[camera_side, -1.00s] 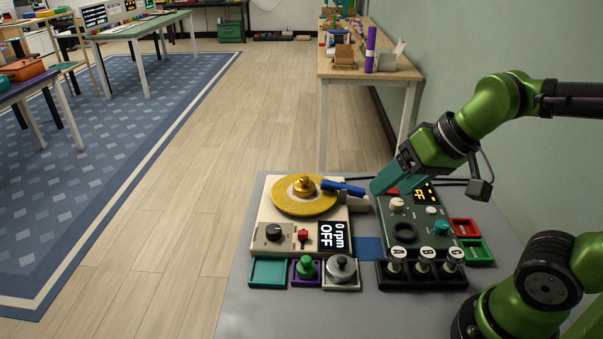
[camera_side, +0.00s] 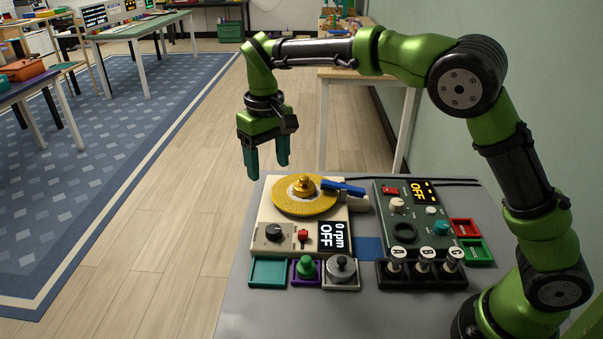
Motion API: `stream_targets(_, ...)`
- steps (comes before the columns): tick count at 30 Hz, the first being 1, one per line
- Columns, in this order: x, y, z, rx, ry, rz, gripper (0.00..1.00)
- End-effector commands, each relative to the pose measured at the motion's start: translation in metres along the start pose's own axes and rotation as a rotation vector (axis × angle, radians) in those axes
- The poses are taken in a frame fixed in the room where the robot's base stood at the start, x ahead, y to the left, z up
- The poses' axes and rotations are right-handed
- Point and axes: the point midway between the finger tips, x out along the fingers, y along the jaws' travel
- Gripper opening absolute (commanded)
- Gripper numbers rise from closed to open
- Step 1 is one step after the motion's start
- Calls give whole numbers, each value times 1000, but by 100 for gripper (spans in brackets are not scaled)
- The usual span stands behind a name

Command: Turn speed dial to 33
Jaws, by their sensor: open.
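The turntable (camera_side: 262,212) is a cream box with a yellow disc (camera_side: 290,207) on top and a brass piece at the disc's centre. The black speed dial (camera_side: 273,232) sits at its front left; its marks are too small to read. A small red switch (camera_side: 303,235) is to the right of the dial. The display (camera_side: 334,236) reads "0 rpm OFF". My gripper (camera_side: 267,172) points down with teal fingers apart, empty, above and behind the turntable's far left corner. It touches nothing.
A blue-handled arm (camera_side: 343,187) lies at the disc's right edge. A dark control box (camera_side: 412,215) with an "OFF" display stands to the right. Grey table (camera_side: 300,312) is clear in front.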

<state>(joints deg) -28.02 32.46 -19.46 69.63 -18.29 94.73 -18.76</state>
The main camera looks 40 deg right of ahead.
Motion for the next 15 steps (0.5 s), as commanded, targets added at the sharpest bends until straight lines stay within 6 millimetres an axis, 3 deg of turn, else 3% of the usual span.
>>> stream_targets(5, 20, 0, 3, -6, -14, -1, 65)
stream_targets(15, 92, 0, 4, -5, -14, 0, 65)
